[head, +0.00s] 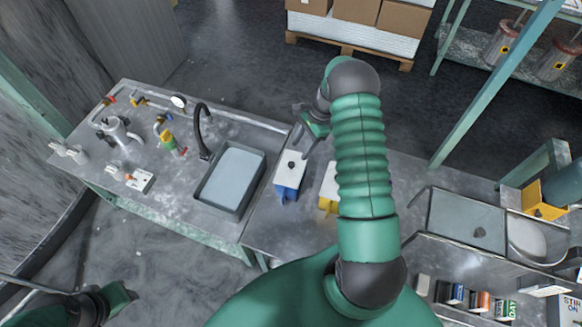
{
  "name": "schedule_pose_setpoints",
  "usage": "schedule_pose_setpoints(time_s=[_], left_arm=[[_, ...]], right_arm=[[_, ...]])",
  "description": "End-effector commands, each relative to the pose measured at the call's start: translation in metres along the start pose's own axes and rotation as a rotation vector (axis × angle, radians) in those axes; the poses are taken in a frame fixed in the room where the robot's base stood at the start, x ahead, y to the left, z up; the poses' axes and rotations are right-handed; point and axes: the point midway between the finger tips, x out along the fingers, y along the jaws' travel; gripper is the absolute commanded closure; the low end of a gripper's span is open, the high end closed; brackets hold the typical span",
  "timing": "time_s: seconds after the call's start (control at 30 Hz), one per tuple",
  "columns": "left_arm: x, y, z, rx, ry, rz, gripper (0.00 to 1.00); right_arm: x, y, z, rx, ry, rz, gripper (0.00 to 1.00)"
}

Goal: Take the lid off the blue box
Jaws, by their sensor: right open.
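The blue box (287,193) stands on the metal bench, left of my raised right arm. Its white lid (288,175) is on top, with a dark round knob (291,165) near the far end. My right gripper (303,140) is open and empty, just beyond and above the far end of the lid. It appears apart from the knob; the exact height gap is hard to judge. My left gripper (112,302) is low at the left, far from the box, and its jaws are not clear.
A yellow box (327,203) with a white top stands right of the blue box, partly behind my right arm. A sink (232,178) with a black faucet (202,130) lies to the left. A metal tray stand (467,222) is at the right. Bench around the blue box's near side is clear.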

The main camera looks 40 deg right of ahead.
Motion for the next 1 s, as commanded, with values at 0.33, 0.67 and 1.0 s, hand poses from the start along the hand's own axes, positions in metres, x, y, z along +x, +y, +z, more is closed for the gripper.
schedule_pose_setpoints(time_s=[0.33, 0.67, 1.0], left_arm=[[-0.016, 0.000, -0.004, 0.000, 0.000, 0.000, 0.64], [-0.025, 0.000, -0.006, 0.000, 0.000, 0.000, 0.64], [-0.024, 0.000, -0.006, 0.000, 0.000, 0.000, 0.64]], right_arm=[[0.051, -0.001, -0.001, -0.002, -0.002, 0.002, 0.50], [0.091, -0.004, -0.001, -0.003, 0.002, -0.001, 0.50], [0.090, -0.005, -0.003, -0.004, 0.001, -0.001, 0.79]])
